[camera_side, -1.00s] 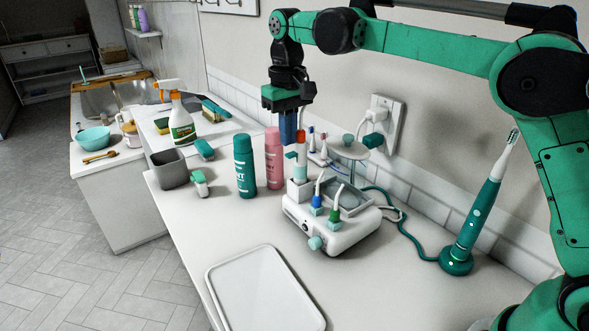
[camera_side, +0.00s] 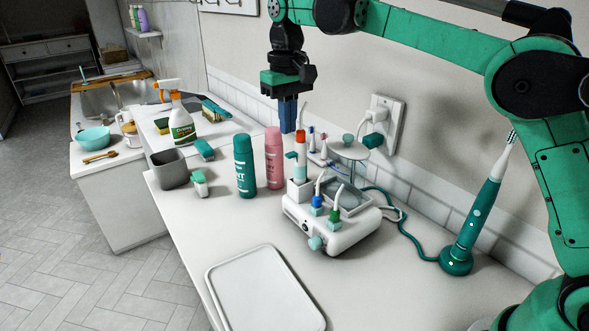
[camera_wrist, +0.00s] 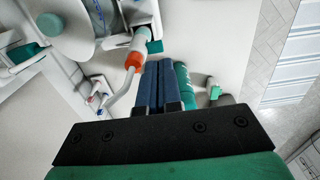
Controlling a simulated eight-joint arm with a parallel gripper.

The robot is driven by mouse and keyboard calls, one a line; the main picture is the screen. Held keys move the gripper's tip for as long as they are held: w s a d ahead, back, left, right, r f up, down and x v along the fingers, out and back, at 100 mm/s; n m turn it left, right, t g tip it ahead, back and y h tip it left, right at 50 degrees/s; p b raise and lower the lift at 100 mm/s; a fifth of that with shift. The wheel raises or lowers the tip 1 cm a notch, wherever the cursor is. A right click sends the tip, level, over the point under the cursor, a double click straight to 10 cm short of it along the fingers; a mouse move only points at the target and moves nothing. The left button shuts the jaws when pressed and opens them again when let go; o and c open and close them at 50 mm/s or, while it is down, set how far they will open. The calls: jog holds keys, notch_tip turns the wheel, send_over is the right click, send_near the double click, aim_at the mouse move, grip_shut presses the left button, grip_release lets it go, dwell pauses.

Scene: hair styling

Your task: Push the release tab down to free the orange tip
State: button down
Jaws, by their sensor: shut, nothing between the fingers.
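The orange tip (camera_side: 300,136) is an orange collar with a thin white nozzle, on top of a white handpiece that stands upright in the holder of a white unit. It also shows in the wrist view (camera_wrist: 133,60), its nozzle curving toward lower left. The release tab (camera_side: 291,155) looks like a small teal piece on the handpiece's left side, just below the collar; a teal piece also shows beside the handpiece in the wrist view (camera_wrist: 155,46). My gripper (camera_side: 288,131) is shut and empty, blue fingers down, above the tab and just left of the nozzle. I see no contact.
The white unit (camera_side: 335,236) carries blue- and green-collared tools. A teal bottle (camera_side: 244,168) and a pink bottle (camera_side: 274,160) stand to its left. A round stand (camera_side: 349,149) is behind. The front counter holds a flat white tray (camera_side: 265,290).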

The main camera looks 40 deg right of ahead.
notch_tip(320, 180, up, 4)
jog(key=shift+r, duration=0.2)
dwell(0.3)
jog(key=t, duration=0.4)
send_near(288, 154)
jog(key=s+d, duration=0.3)
jog(key=s, duration=0.1)
jog(key=s+d+f+t, duration=0.1)
jog(key=s+f+t, duration=0.2)
jog(key=s+f, duration=0.5)
jog(key=shift+s+f, duration=0.3)
jog(key=shift+s, duration=0.35)
jog(key=shift+d, duration=0.1)
